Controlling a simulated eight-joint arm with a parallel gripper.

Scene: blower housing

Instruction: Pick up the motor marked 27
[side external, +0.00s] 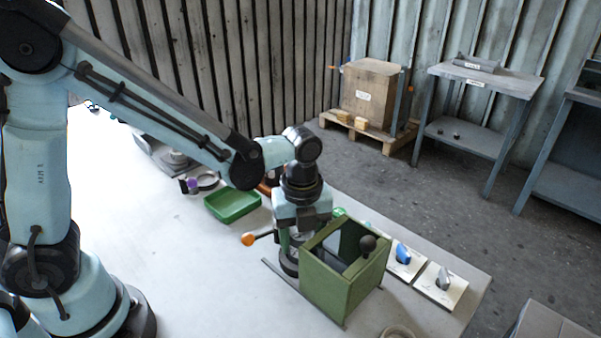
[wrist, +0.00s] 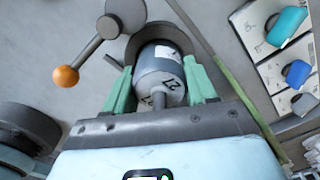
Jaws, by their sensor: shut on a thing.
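The motor marked 27 (wrist: 160,72) is a grey cylinder with a pale end, a short shaft and the number 27 on it. In the wrist view my gripper (wrist: 160,85) has its green fingers on both sides of the motor, shut on it. The motor stands in or over a dark round seat (wrist: 136,45), and I cannot tell whether it is clear of it. In the side view my gripper (side external: 287,240) points down behind the green box, which hides part of the fingers and the motor.
The open green box housing (side external: 335,285) with a dark knob (side external: 367,243) stands close in front. An orange-knobbed lever (side external: 248,239) is left of my gripper. A green tray (side external: 232,206) lies behind left. White plates with blue (side external: 403,254) and grey (side external: 443,278) parts are at right.

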